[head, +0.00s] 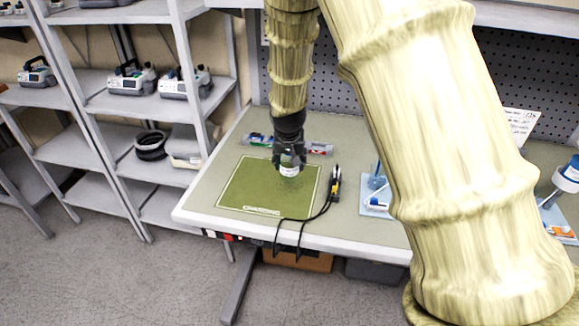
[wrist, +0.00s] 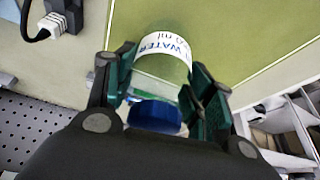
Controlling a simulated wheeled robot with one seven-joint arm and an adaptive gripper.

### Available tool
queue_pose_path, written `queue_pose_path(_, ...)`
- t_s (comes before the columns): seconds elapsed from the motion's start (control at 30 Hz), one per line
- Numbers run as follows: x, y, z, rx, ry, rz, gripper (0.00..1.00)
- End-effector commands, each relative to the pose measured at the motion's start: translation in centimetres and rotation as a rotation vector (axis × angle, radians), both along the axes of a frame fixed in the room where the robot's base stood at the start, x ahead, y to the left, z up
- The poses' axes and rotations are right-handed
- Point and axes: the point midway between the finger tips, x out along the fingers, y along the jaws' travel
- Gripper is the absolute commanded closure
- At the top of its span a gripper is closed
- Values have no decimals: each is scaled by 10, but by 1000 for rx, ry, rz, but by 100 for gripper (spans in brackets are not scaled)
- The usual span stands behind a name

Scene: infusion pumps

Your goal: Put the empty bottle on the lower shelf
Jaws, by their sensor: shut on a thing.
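My gripper (head: 289,147) is shut on a clear bottle (head: 289,168) over the green mat on the workbench. In the wrist view the bottle (wrist: 163,75) sits between the two green-padded fingers (wrist: 160,100). Its white label reads WATER and its blue cap (wrist: 155,116) is on the side nearest the wrist camera. I cannot tell whether the bottle's base touches the mat. The shelving unit stands left of the bench. Its lower shelf (head: 92,193) looks bare, and the shelf above it (head: 115,163) holds a coiled black hose.
The green mat (head: 240,190) lies on the bench (head: 225,150). Blue holders (head: 376,190) are further right. Several pumps (head: 131,80) fill the middle shelves. Shelf posts stand between bench and shelves.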

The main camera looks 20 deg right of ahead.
Motion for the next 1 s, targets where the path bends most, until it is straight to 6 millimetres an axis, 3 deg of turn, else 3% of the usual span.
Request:
queue_pose_path(0.4,0,0,-31,0,1,1,65)
queue_pose_path(0.83,0,0,-38,0,0,1,65)
queue_pose_path(0.87,0,1,-38,0,0,0,45)
queue_pose_path(0.97,0,0,-37,1,0,0,26)
queue_pose_path(1.0,0,0,-37,0,0,1,25)
